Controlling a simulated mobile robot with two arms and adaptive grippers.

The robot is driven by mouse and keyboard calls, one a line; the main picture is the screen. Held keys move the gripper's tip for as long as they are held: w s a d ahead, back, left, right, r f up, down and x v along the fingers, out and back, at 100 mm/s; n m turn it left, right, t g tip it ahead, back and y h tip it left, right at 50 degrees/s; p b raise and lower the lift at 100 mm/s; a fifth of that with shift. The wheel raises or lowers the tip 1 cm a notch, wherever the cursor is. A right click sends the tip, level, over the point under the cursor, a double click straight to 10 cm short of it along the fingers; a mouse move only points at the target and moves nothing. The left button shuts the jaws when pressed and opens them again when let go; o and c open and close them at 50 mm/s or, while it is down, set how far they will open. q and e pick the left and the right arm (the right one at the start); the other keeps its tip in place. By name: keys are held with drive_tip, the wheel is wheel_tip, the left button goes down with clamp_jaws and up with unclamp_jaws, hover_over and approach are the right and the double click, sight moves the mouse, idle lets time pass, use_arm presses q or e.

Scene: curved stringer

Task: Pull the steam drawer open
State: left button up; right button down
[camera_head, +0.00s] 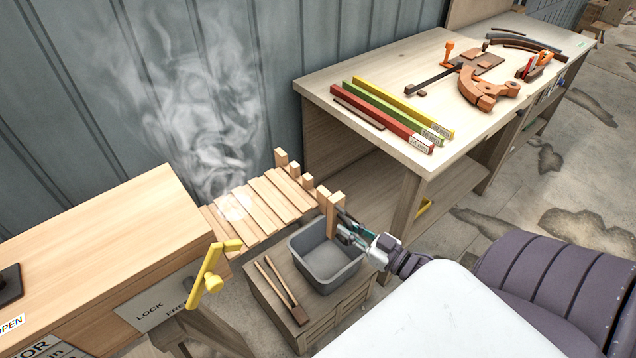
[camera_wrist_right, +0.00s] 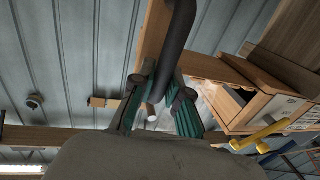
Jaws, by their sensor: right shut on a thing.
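The steam drawer (camera_head: 262,207) is a slatted wooden rack with short upright posts. It stands out from the right end of the wooden steam box (camera_head: 110,215), and white steam rises over its slats. Its wooden front (camera_head: 331,214) is at the right end. My right gripper (camera_head: 346,229) is at that front. In the right wrist view the fingers (camera_wrist_right: 163,88) are closed around a dark bar handle (camera_wrist_right: 178,45) fixed to a wooden board (camera_wrist_right: 153,38). The yellow lever (camera_head: 208,275) on the box stands beside a LOCK/FREE label. My left gripper is not in view.
A grey bin (camera_head: 327,262) and wooden tongs (camera_head: 283,290) sit on a low wooden cabinet (camera_head: 262,290) just below the drawer front. A workbench (camera_head: 380,60) with coloured bars and clamps stands behind and right. Floor is clear at far right.

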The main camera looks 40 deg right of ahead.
drive_tip(key=d+b, duration=0.1)
drive_tip(key=d, duration=0.6)
drive_tip(key=shift+d, duration=0.15)
drive_tip(key=shift+w, duration=0.1)
drive_tip(key=c, duration=1.1)
unclamp_jaws()
drive_tip(key=shift+c, duration=0.2)
drive_tip(key=v, duration=1.2)
